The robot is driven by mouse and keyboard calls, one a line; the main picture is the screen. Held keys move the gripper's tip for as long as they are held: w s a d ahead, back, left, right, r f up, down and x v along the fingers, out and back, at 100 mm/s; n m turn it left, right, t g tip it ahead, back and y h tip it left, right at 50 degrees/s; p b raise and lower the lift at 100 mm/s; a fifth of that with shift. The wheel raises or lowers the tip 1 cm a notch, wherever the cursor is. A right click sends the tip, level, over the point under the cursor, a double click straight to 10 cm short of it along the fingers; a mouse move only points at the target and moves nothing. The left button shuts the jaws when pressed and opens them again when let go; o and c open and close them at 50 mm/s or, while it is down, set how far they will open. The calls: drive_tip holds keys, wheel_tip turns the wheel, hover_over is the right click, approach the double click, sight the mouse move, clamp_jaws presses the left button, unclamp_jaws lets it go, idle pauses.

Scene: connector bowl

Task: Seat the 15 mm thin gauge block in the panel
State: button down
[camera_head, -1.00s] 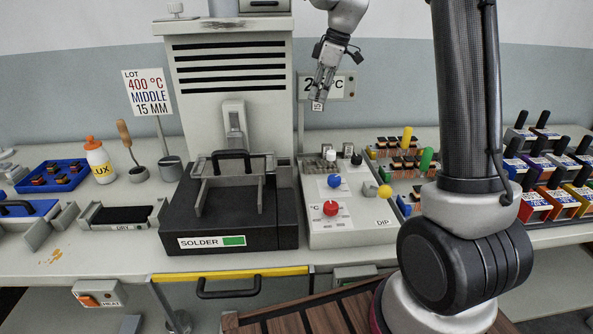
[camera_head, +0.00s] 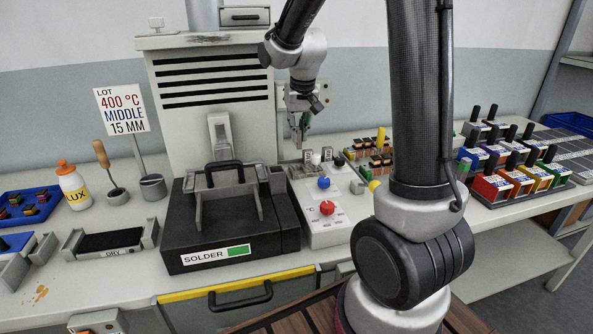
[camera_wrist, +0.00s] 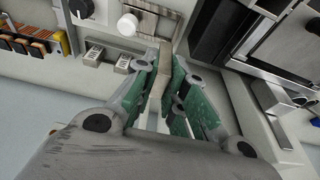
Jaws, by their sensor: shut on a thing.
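My gripper (camera_head: 303,128) hangs above the back of the grey control panel (camera_head: 322,234). In the wrist view my gripper (camera_wrist: 160,80) is shut on the thin gauge block (camera_wrist: 163,62), a narrow beige-grey strip between green finger pads. In the head view the block cannot be made out clearly. Two other small metal blocks (camera_wrist: 105,57) stand beside each other on the panel, left of the held block. A white knob (camera_wrist: 127,24) is beyond them. Whether the held block touches the panel cannot be told.
The black solder unit (camera_head: 225,255) with its handled frame stands left of the panel. A blue knob (camera_head: 323,183) and a red knob (camera_head: 327,208) stick up from the panel. Component trays (camera_head: 375,150) lie right.

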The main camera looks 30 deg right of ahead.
wheel_tip(320, 180, down, 9)
drive_tip(key=shift+f, duration=0.1)
idle(0.4)
drive_tip(key=c, duration=1.5)
unclamp_jaws()
drive_tip(key=shift+f, duration=0.1)
drive_tip(key=shift+o, duration=0.2)
drive_tip(key=d+v, duration=0.1)
drive_tip(key=v, duration=1.1)
drive_tip(key=s+r+n, duration=0.1)
drive_tip(key=s+r, duration=0.2)
drive_tip(key=s, duration=0.9)
drive_tip(key=s+r+n+t, duration=0.1)
drive_tip(key=s+r, duration=0.3)
drive_tip(key=s, duration=0.9)
drive_tip(key=shift+a+y, duration=0.25)
drive_tip(key=shift+y, duration=0.05)
